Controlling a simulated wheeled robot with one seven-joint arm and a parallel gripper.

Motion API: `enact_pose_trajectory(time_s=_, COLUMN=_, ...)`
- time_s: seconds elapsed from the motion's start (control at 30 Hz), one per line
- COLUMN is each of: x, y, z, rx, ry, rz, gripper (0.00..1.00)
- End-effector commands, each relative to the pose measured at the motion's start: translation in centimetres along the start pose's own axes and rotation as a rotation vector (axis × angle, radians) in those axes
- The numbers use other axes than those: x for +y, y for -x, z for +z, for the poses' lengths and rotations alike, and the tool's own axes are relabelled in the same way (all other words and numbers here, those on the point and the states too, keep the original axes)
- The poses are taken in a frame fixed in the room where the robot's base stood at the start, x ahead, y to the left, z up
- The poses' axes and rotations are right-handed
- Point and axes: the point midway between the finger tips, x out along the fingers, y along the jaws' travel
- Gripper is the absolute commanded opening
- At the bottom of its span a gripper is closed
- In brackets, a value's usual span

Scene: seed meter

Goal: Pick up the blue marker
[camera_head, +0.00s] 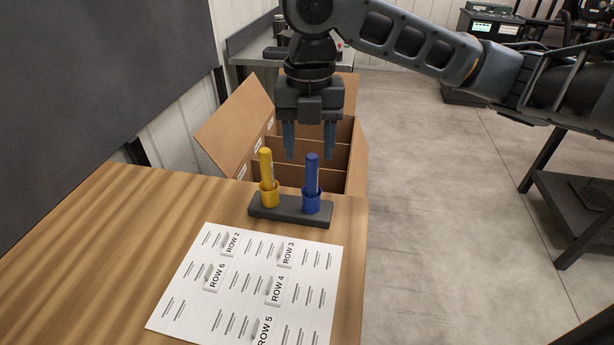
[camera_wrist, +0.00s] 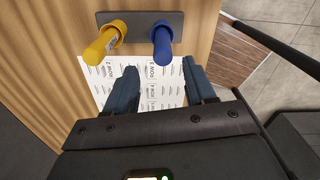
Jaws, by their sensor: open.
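The blue marker (camera_head: 312,177) stands upright in a blue cup on the right side of a dark holder (camera_head: 288,211) near the table's far edge. It also shows in the wrist view (camera_wrist: 162,44). A yellow marker (camera_head: 266,168) stands in a yellow cup at the holder's left; it also shows in the wrist view (camera_wrist: 101,45). My gripper (camera_head: 309,150) is open and empty, fingers pointing down. In the head view its fingertips appear just above the blue marker's top, but the exact gap is unclear. In the wrist view the blue marker lies beyond the fingertips (camera_wrist: 157,80).
A white sheet with row labels (camera_head: 250,285) lies on the wooden table (camera_head: 110,250) in front of the holder. An open cardboard box with compartments (camera_head: 235,130) stands behind the table. Grey floor (camera_head: 450,200) is clear to the right, with a dark shelf (camera_head: 580,200) farther right.

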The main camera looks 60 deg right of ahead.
Motion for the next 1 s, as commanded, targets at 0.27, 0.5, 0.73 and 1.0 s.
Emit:
enact_pose_trajectory(time_s=0.27, x=-0.1, y=-2.6, z=0.1, rx=0.003, ry=-0.003, rz=0.001, gripper=0.54)
enact_pose_trajectory(time_s=0.5, x=-0.7, y=-5.5, z=0.8, rx=0.003, ry=-0.004, rz=-0.001, gripper=0.54)
enact_pose_trajectory(time_s=0.73, x=-0.6, y=-7.6, z=0.8, rx=0.001, ry=-0.001, rz=0.001, gripper=0.54)
enact_pose_trajectory(time_s=1.0, x=-0.6, y=-7.7, z=0.8, rx=0.001, ry=0.000, rz=0.001, gripper=0.50)
